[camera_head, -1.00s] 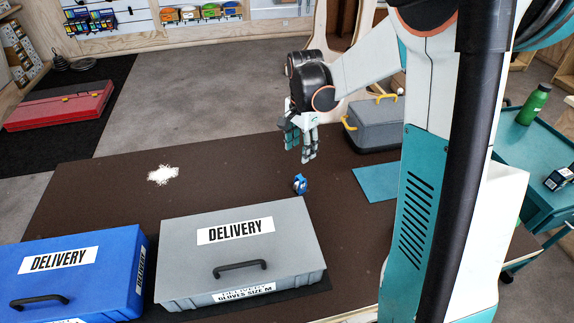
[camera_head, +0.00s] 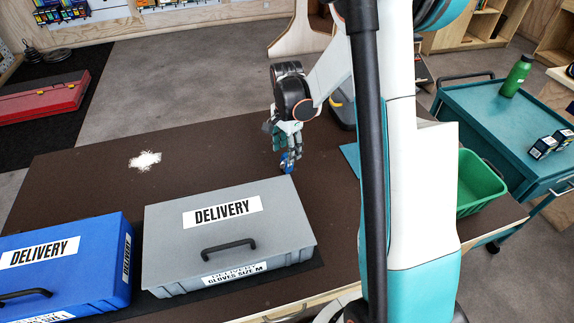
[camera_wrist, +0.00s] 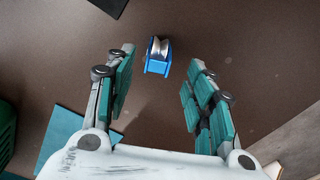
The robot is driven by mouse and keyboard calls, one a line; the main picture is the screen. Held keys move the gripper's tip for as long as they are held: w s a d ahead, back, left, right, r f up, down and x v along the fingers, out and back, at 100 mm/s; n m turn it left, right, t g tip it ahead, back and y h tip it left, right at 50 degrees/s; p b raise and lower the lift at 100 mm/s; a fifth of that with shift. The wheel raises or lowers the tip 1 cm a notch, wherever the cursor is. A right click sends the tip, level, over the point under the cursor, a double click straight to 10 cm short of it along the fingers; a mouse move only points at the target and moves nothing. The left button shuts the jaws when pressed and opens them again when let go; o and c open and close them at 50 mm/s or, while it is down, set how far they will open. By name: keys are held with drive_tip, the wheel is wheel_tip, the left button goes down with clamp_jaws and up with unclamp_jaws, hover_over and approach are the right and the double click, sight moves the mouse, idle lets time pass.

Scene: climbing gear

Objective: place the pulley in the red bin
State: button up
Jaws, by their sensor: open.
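The pulley (camera_head: 287,168), small and blue with a silver wheel, is on the brown table behind the grey delivery case. My gripper (camera_head: 286,154) is low over it and partly hides it. In the wrist view the pulley (camera_wrist: 158,57) lies between the tips of my gripper (camera_wrist: 161,72), with a gap on each side. The fingers are spread and hold nothing. No open red bin shows; the only large red thing is a flat red case (camera_head: 40,99) on a black floor mat at far left.
A grey delivery case (camera_head: 290,228) and a blue delivery case (camera_head: 110,245) stand at the table's front. A green bin (camera_head: 478,182) is at right, partly behind my arm. A teal cart (camera_head: 480,105) holds a green bottle (camera_head: 516,75). The table's left part is mostly clear.

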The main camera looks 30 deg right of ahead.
wheel_tip(320, 180, down, 5)
drive_tip(key=shift+s+a+r+b, duration=0.1)
drive_tip(key=shift+s+b, duration=0.05)
drive_tip(key=shift+b, duration=0.95)
drive_tip(key=shift+c, duration=0.3)
clamp_jaws()
drive_tip(key=shift+r, duration=0.15)
